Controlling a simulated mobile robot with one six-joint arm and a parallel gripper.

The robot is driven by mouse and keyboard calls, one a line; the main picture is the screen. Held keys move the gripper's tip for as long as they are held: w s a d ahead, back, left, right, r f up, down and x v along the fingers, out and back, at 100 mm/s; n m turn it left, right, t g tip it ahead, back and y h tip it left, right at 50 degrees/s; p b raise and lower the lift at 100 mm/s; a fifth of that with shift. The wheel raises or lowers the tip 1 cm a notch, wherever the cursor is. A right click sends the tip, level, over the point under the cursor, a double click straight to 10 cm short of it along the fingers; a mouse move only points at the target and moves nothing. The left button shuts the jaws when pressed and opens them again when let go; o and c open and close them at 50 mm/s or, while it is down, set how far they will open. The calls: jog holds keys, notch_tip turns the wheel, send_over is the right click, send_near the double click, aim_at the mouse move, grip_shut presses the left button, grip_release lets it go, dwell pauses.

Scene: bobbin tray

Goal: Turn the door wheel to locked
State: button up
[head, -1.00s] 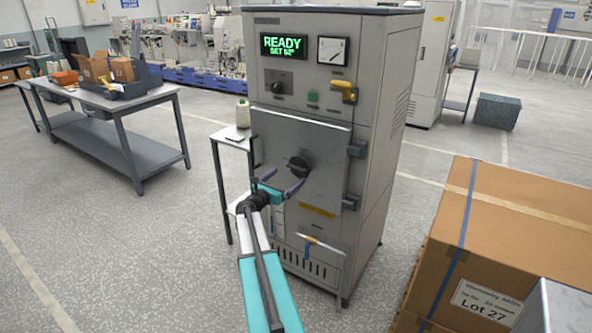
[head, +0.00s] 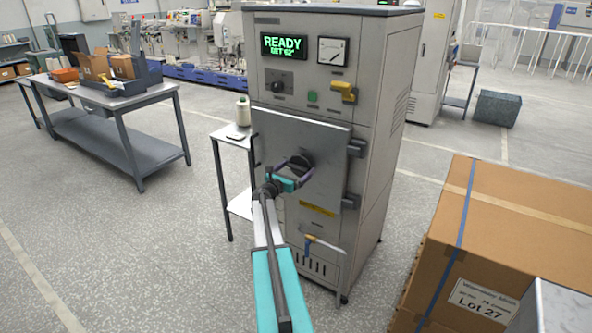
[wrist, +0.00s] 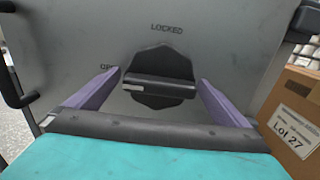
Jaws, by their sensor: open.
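The door wheel is a dark lobed knob (wrist: 160,70) with a raised bar across it, on a grey door (head: 325,135). In the wrist view the bar lies roughly level, and a pale mark at its left end points toward a partly hidden label beginning "OP". The word LOCKED stands above the wheel. In the head view the wheel (head: 299,161) is partly behind my gripper (head: 295,170). My gripper is open, with one purple finger on each side of the wheel (wrist: 158,98). Whether the fingers touch it I cannot tell.
The cabinet carries a READY display (head: 284,46), a gauge (head: 333,51) and a yellow handle (head: 343,90). A small side table (head: 232,135) stands at its left. A large cardboard box (head: 520,235) stands close at the right.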

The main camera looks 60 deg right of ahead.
jog(key=c, duration=0.9)
jog(key=m+b, duration=0.1)
jog(key=b, duration=0.2)
jog(key=shift+f, duration=0.2)
jog(key=m+b, duration=0.1)
jog(key=b, duration=0.2)
jog(key=shift+m, duration=0.4)
jog(key=m+b, duration=0.6)
jog(key=b, duration=0.4)
jog(key=m+b, duration=0.5)
jog(key=b, duration=0.4)
jog(key=shift+m, duration=0.4)
jog(key=m+b, duration=0.3)
jog(key=b, duration=0.2)
jog(key=shift+r, duration=0.1)
jog(key=shift+r+m, duration=0.1)
jog(key=shift+m, duration=0.3)
